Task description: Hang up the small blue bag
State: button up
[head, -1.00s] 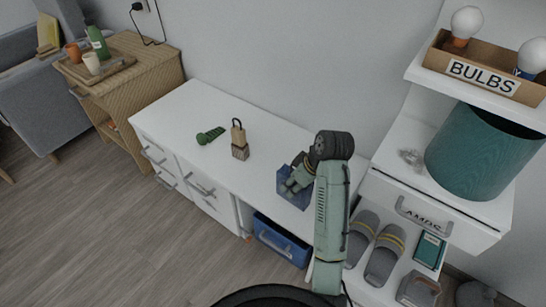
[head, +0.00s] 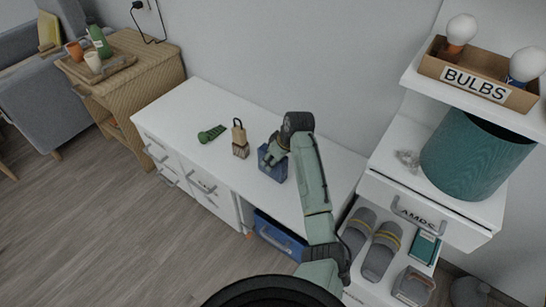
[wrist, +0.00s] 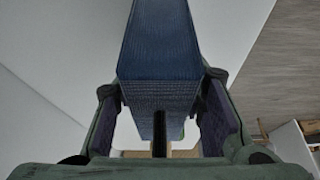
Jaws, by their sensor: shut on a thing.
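The small blue bag (head: 273,166) shows at the right part of the white desk top in the head view, partly covered by my gripper (head: 273,154). In the wrist view, the bag (wrist: 160,60) runs up from between the two fingers of my gripper (wrist: 162,125). The gripper is shut on the bag, near its narrow dark strap or slot. I cannot tell whether the bag's underside touches the desk top. No hook is clearly visible in these views.
A blue bin (head: 279,238) sits below. At right, shelves hold a bulbs box (head: 478,82), a teal bin (head: 475,155) and grey slippers (head: 382,250).

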jog(key=shift+f, duration=0.2)
jog(key=o, duration=1.2)
jog(key=shift+f+b, duration=0.15)
jog(key=shift+b, duration=0.35)
jog(key=v, duration=0.3)
jog(key=b+v, duration=0.1)
jog(key=v, duration=0.7)
jog(key=shift+w+d, duration=0.25)
jog(key=shift+d, duration=0.05)
